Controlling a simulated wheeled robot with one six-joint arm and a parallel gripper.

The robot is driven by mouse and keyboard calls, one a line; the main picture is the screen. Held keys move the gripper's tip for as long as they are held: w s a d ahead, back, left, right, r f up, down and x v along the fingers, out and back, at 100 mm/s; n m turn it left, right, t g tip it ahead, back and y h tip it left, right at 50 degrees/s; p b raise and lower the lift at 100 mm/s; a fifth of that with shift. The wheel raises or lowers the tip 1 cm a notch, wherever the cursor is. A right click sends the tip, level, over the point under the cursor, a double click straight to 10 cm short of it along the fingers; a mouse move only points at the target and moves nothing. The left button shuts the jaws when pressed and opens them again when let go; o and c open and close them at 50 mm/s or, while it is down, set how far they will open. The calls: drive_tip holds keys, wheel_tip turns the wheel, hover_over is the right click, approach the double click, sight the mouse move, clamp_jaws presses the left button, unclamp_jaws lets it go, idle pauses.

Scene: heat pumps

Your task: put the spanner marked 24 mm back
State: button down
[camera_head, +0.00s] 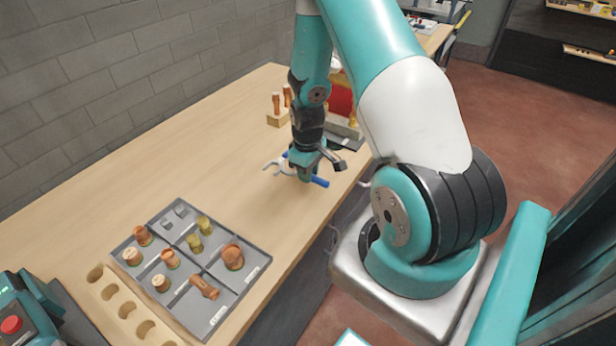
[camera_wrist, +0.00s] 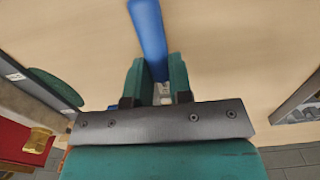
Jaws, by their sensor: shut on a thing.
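A spanner with a blue handle (camera_head: 320,182) and a pale metal open jaw (camera_head: 272,164) is over the workbench. My gripper (camera_head: 304,176) is shut on it around its middle. The jaw sticks out to the left and the blue end to the right. In the wrist view, the blue handle (camera_wrist: 150,38) runs up from between my two teal fingers (camera_wrist: 160,84). I cannot read any size marking on it. I cannot tell whether it touches the bench top or hangs just above it.
A grey compartment tray (camera_head: 266,268) with copper and brass fittings lies at the near left. A wooden strip with round holes (camera_head: 126,308) is beside it. A wooden block with upright copper pieces (camera_head: 277,118) and a red item (camera_head: 340,98) stand behind my gripper. The bench (camera_head: 150,165) is clear at left.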

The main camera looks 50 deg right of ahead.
drive_tip(key=shift+f, duration=1.3)
drive_tip(key=shift+f, duration=0.1)
drive_tip(key=c, duration=1)
unclamp_jaws()
